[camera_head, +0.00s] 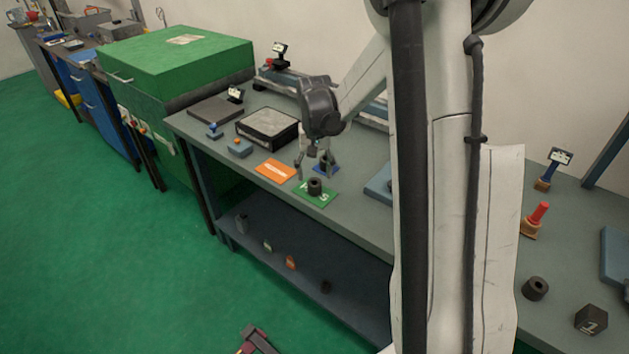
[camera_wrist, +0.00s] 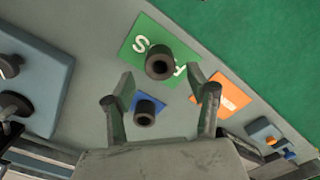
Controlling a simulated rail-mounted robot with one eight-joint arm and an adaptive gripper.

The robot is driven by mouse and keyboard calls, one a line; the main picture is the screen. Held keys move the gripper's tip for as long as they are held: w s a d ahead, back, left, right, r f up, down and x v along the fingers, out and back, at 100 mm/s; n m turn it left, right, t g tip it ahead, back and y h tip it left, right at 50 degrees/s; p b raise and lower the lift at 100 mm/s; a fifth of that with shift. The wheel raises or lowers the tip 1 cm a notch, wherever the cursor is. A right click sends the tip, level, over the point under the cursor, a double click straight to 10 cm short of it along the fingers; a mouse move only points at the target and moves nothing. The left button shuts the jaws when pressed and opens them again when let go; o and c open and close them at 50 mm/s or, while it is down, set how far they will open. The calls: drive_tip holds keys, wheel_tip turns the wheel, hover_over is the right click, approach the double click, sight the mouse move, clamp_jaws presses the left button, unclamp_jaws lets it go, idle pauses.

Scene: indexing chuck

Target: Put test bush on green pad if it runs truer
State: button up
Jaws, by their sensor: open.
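A dark hollow bush (camera_head: 315,186) stands upright on the green pad (camera_head: 327,199); the pad's white lettering is partly covered by it. In the wrist view this bush (camera_wrist: 160,64) and the green pad (camera_wrist: 139,36) lie just beyond my fingers. A second dark bush (camera_wrist: 146,112) stands on the blue pad (camera_wrist: 152,99), seen between my fingers. In the head view the blue pad (camera_head: 330,172) is partly hidden by my gripper (camera_head: 315,173), which is open and empty above the pads. I cannot tell which is the test bush.
An orange pad (camera_head: 274,171) lies bare left of the green pad. A black-sided block (camera_head: 268,127) and small blue fixtures (camera_head: 239,149) stand farther left. Another dark bush (camera_head: 535,288), a numbered cube (camera_head: 591,319) and a red-handled tool (camera_head: 537,217) are at right.

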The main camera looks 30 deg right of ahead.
drive_tip(key=s+a+r+n+t, duration=0.1)
drive_tip(key=s+a+r, duration=0.15)
drive_tip(key=r, duration=0.45)
drive_tip(key=s+a+r+t, duration=0.1)
drive_tip(key=s+a+r, duration=0.15)
drive_tip(key=r, duration=0.35)
drive_tip(key=s+a+r+n+t, duration=0.1)
drive_tip(key=s+a+n+t, duration=0.1)
drive_tip(key=s+a, duration=0.4)
drive_tip(key=s+a+r+n+t, duration=0.1)
drive_tip(key=s+a+t, duration=0.2)
drive_tip(key=s, duration=0.9)
drive_tip(key=a, duration=0.3)
drive_tip(key=shift+s+a+r+n, duration=0.2)
drive_tip(key=shift+r+n, duration=0.2)
drive_tip(key=shift+f+b, duration=0.6)
drive_tip(key=shift+f, duration=0.05)
